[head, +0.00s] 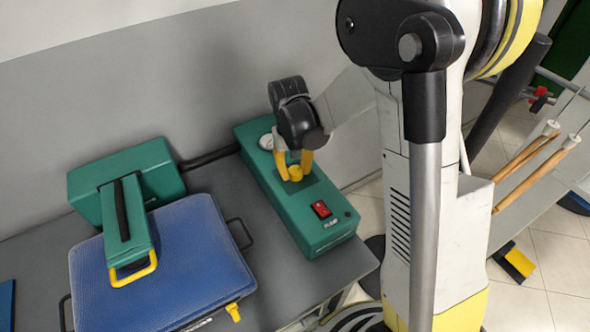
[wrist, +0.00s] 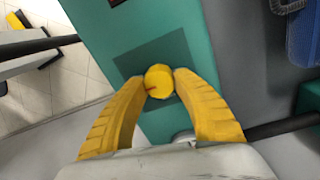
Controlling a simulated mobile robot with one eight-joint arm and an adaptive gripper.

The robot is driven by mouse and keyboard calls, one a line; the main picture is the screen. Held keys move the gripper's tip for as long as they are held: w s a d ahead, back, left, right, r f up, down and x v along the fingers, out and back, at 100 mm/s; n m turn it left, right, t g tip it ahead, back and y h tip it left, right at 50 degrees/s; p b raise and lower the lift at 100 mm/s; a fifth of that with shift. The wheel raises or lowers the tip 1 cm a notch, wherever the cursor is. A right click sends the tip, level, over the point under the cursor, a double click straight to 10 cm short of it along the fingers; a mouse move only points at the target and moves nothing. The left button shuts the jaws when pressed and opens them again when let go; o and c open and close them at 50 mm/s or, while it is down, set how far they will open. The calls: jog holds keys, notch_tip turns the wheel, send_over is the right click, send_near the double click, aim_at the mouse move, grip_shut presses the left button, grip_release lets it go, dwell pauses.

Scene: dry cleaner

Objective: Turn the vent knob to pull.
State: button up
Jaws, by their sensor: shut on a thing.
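The vent knob (head: 295,172) is a small round yellow knob on a darker patch on top of a long green box (head: 262,178). In the wrist view the knob (wrist: 159,81) sits between my two yellow fingertips and a short reddish pointer mark shows on its face. My gripper (head: 293,168) reaches down from above and is shut on the knob (wrist: 158,84). Any lettering around the knob is too small or hidden to read.
A red rocker switch (head: 320,209) is on the same box, with a gauge (head: 266,141) at its far end. A blue padded press (head: 155,265) with a green head (head: 127,222) stands to the left. A grey wall (head: 130,90) is behind.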

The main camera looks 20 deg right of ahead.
aim_at(292, 170)
jog(key=o, duration=1.2)
notch_tip(292, 170, up, 12)
jog(key=shift+a, duration=0.4)
jog(key=s+r+t, duration=0.3)
jog(key=s, duration=0.5)
jog(key=s+r+t, duration=0.2)
jog(key=s+t, duration=0.2)
jog(key=s, duration=0.4)
jog(key=shift+d+r+y, duration=0.3)
jog(key=shift+d+r, duration=0.1)
